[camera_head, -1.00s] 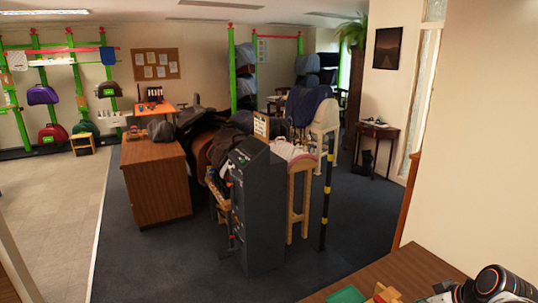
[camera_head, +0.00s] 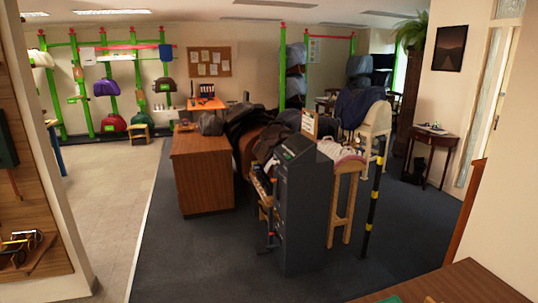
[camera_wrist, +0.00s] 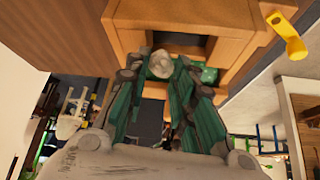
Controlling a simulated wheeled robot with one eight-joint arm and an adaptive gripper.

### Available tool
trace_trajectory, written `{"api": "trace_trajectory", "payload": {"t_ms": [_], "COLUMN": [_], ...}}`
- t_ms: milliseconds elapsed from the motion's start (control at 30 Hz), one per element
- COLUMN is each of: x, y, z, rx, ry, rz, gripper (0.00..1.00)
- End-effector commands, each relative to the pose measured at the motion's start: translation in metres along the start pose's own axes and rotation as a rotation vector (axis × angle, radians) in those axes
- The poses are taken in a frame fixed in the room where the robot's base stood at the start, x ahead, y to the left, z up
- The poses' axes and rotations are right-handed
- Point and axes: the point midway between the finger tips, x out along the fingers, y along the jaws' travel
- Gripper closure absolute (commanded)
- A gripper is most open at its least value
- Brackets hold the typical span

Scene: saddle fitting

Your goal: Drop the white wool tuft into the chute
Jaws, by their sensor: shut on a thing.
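In the wrist view my gripper (camera_wrist: 158,72) has green-padded fingers, which come together around a small whitish tuft (camera_wrist: 160,63). The tuft sits at the fingertips and looks held between them. Past the fingertips is a wooden box-like frame (camera_wrist: 135,42) with dark openings. I cannot tell whether any of these openings is the chute. In the head view my gripper and the tuft are not in view, and I cannot pick out a chute for certain.
A dark grey cabinet (camera_head: 305,220) stands mid-room beside a brown wooden desk (camera_head: 200,180). A black-and-yellow post (camera_head: 372,205) stands to its right. A wooden tabletop (camera_head: 455,285) fills the lower right. Carpet in front of the cabinet is clear. A yellow handle-like part (camera_wrist: 290,38) shows in the wrist view.

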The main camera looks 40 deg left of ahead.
Motion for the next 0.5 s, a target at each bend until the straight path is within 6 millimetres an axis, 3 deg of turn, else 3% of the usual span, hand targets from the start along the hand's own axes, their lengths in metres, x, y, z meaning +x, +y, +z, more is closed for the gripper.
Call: {"api": "trace_trajectory", "payload": {"t_ms": [167, 200, 267, 500], "x": [-0.0007, -0.0007, -0.0007, -0.0007], "y": [-0.0001, -0.0001, -0.0001, -0.0001], "z": [-0.0003, -0.0003, -0.0003, -0.0003], "rx": [0.000, 0.000, 0.000, 0.000], "ry": [0.000, 0.000, 0.000, 0.000], "rz": [0.000, 0.000, 0.000, 0.000], "gripper": [0.93, 0.68, 0.54, 0.53]}}
